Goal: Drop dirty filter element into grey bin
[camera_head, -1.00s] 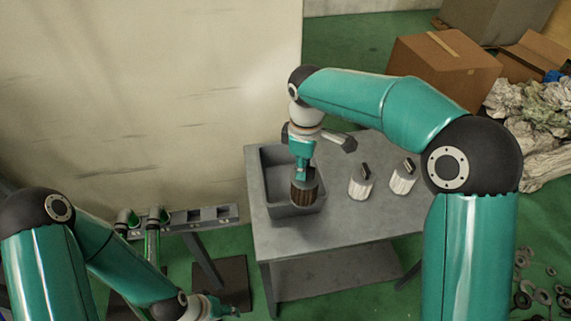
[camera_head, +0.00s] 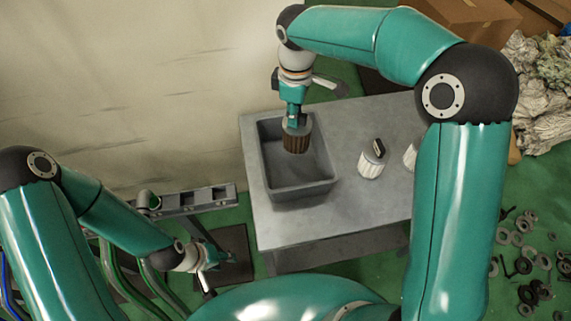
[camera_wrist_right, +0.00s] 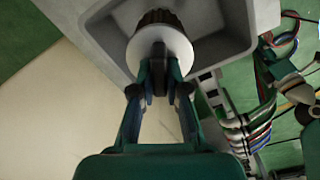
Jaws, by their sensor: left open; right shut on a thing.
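The dirty filter element (camera_head: 296,138) is a brown pleated cylinder with a pale grey cap. My right gripper (camera_head: 293,115) is shut on the handle on its cap and holds it upright over the grey bin (camera_head: 301,191). In the right wrist view, my right gripper (camera_wrist_right: 159,70) grips the handle above the round pale cap of the filter element (camera_wrist_right: 160,42), with the bin's wall (camera_wrist_right: 107,38) around it. The bin is an open rectangular box on the grey table. My left gripper (camera_head: 222,260) is open and empty, low at the left, away from the bin.
Two white pleated filters stand on the table (camera_head: 340,203) right of the bin, one (camera_head: 372,159) clear and one (camera_head: 410,156) partly hidden by my right arm. A grey rail stand (camera_head: 205,197) is left of the table. Cables (camera_wrist_right: 262,125) show in the right wrist view.

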